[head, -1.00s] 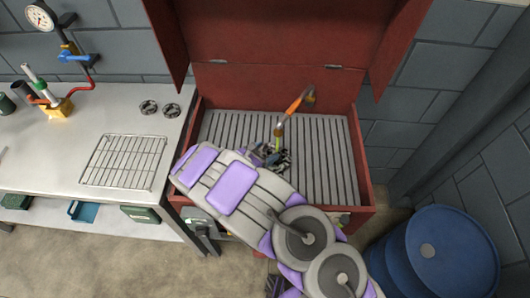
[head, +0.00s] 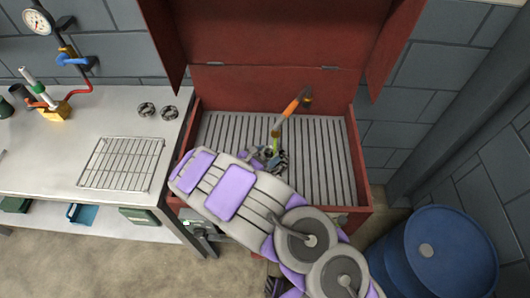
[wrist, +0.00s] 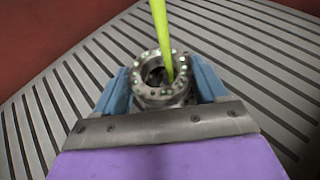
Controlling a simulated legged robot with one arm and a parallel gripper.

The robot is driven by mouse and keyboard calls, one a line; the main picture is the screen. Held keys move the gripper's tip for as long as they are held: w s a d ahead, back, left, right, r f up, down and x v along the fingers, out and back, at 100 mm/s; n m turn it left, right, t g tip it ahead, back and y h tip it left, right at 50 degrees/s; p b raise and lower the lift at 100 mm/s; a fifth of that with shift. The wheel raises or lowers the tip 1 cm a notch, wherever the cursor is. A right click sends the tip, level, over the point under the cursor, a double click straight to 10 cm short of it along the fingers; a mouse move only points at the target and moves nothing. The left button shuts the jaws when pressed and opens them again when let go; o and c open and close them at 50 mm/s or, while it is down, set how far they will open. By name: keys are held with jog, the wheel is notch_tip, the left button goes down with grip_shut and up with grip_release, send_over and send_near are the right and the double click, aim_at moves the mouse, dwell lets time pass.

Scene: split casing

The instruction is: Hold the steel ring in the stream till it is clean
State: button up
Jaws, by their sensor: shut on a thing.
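The steel ring (wrist: 160,80) is between the two blue fingers of my gripper (wrist: 160,92) in the wrist view. It has a row of small holes round its rim and dark patches inside. A yellow-green stream (wrist: 159,30) comes down into the ring's opening. In the head view the stream (head: 275,138) falls from an orange-tipped nozzle (head: 292,105) onto the ring (head: 277,160) at the end of my arm. My gripper (head: 268,158) is shut on the ring, above the slatted grate (head: 320,160). My arm hides part of the grate.
The red wash cabinet (head: 358,150) has its lid up. A metal bench (head: 100,110) at left bears a wire rack (head: 122,163), two dark rings (head: 147,109) and a yellow-based fitting (head: 55,111). A blue drum (head: 440,250) stands at lower right. The grate's right side is free.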

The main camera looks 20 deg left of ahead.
jog(key=shift+w+a+r, duration=0.1)
jog(key=shift+w+r, duration=0.05)
jog(key=shift+w+a, duration=0.1)
jog(key=shift+a, duration=0.2)
jog(key=shift+s+d, duration=0.35)
jog(key=shift+d, duration=0.2)
jog(key=shift+w+a+p, duration=0.1)
jog(key=shift+a+p, duration=0.05)
jog(key=shift+p, duration=0.15)
jog(key=shift+w+a, duration=0.2)
jog(key=shift+a, duration=0.25)
jog(key=shift+d, duration=0.15)
